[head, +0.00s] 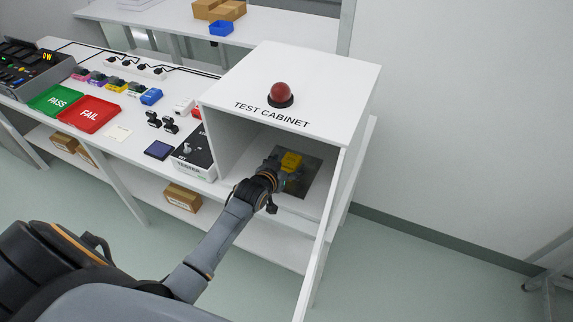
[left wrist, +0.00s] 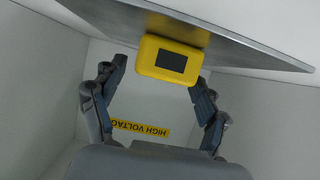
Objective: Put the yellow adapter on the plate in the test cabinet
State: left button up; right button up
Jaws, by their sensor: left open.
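The yellow adapter (head: 291,161), a small block with a dark face, is inside the white test cabinet (head: 318,82). It appears to rest on the dark grey plate (head: 313,181) on the cabinet floor. In the left wrist view the adapter (left wrist: 167,62) is against the plate (left wrist: 250,55), which shows at a slant along the top. My left gripper (head: 280,174) reaches in through the open front. Its fingers (left wrist: 160,78) are spread, one on either side of the adapter's near end, with a gap at the left finger. My right gripper is not in view.
The cabinet walls stand close around my left arm, and its open door is at the right. A red dome (head: 281,93) is on its roof. The tester (head: 193,160), a green PASS tray (head: 56,100) and a red FAIL tray (head: 90,114) are on the bench to the left.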

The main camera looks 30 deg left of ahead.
pick_arm(q)
jog(key=shift+r, duration=0.15)
jog(key=v, duration=1.2)
